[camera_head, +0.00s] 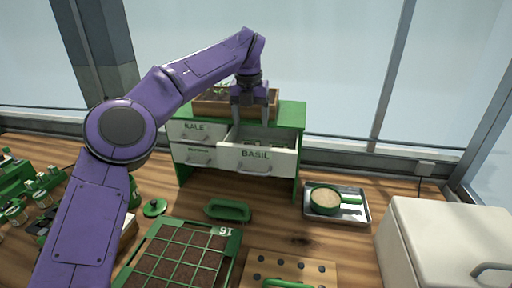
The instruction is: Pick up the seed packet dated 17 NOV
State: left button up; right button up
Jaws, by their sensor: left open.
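My left gripper (250,114) reaches down over the pulled-out drawer labelled BASIL (262,160) of the small green and white cabinet (293,117). Its fingers are apart, in front of the wooden planter box on the cabinet top, and I see nothing between them. Inside the drawer there are pale shapes that are too small to make out. I cannot read a 17 NOV date anywhere, and I cannot tell any seed packet for sure. My right gripper is not in view.
The drawer labelled KALE (193,130) is closed. A metal tray (362,208) with a green bowl (325,200) and a white box (440,235) are at right.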

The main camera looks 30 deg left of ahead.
aim_at(249, 141)
pick_arm(q)
jog(key=shift+s+a+f, duration=0.15)
jog(key=shift+s+f, duration=0.55)
jog(key=shift+f, duration=0.35)
jog(key=f, duration=0.3)
jog(key=w+f, duration=0.1)
jog(key=f, duration=0.1)
jog(key=shift+w+a+f+p, duration=0.15)
jog(key=shift+w+f+p, duration=0.05)
jog(key=shift+f+p, duration=0.2)
jog(key=shift+s, duration=0.3)
jog(key=shift+c, duration=0.3)
jog(key=shift+w, duration=0.1)
jog(key=c, duration=0.8)
